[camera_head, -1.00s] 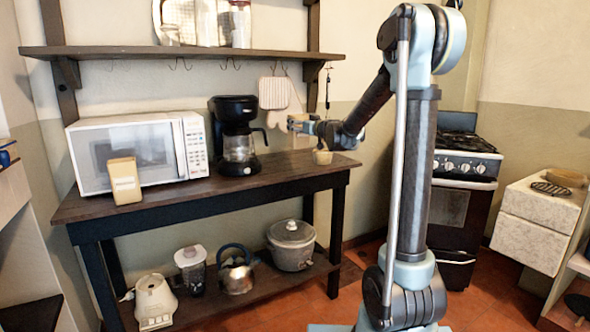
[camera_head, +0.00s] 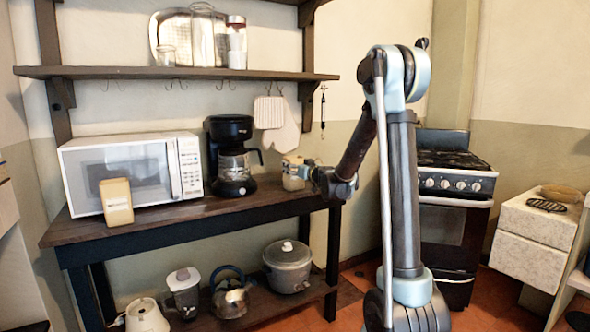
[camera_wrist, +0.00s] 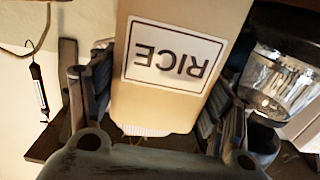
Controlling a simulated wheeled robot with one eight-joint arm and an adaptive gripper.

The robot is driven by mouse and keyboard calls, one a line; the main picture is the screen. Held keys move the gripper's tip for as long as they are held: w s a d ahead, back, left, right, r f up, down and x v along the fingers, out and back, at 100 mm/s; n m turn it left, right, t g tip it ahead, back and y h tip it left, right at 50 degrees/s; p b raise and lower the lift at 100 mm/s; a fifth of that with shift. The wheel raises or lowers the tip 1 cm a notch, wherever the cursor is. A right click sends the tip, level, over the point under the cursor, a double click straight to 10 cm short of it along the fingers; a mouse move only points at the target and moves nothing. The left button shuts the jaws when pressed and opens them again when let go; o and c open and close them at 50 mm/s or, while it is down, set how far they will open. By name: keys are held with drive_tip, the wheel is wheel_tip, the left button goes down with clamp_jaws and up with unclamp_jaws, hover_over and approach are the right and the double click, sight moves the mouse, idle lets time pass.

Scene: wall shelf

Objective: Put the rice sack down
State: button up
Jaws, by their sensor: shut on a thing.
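The rice sack (camera_wrist: 180,65) is a beige block with a white label reading RICE, upside down in the wrist view. It stands between the two fingers of my gripper (camera_wrist: 165,105), which are shut on it. In the head view my gripper (camera_head: 304,173) is over the right end of the dark table (camera_head: 262,204), with the pale sack (camera_head: 292,178) at its tip. The sack's base is close to the tabletop; I cannot tell whether it touches.
A coffee maker (camera_head: 231,150) stands just left of the sack, its glass jug near the gripper in the wrist view. A white microwave (camera_head: 130,170) and a beige package (camera_head: 116,202) are further left. Mitts (camera_head: 276,122) hang behind. A shelf (camera_head: 180,73) runs above.

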drive_tip(key=o, duration=1.4)
drive_tip(key=shift+s+d, duration=0.1)
drive_tip(key=s+d+f+n+g, duration=0.15)
drive_tip(key=s+d, duration=0.25)
drive_tip(key=s, duration=0.6)
drive_tip(key=s+d+f+m+g, duration=0.1)
drive_tip(key=s+d+g, duration=0.2)
drive_tip(key=s, duration=0.8)
drive_tip(key=s+d+f+m+g+h, duration=0.2)
drive_tip(key=s+d+f, duration=0.4)
drive_tip(key=s, duration=0.4)
drive_tip(key=s+d+f+m+g+h, duration=0.2)
drive_tip(key=s+d, duration=0.5)
drive_tip(key=s, duration=0.4)
drive_tip(key=s+d+f+m+g+h, duration=0.3)
drive_tip(key=s+d+f+h, duration=0.3)
drive_tip(key=s+f, duration=0.3)
drive_tip(key=shift+s+d+f+g, duration=0.3)
drive_tip(key=shift+s+d+g, duration=0.3)
drive_tip(key=shift+s, duration=0.2)
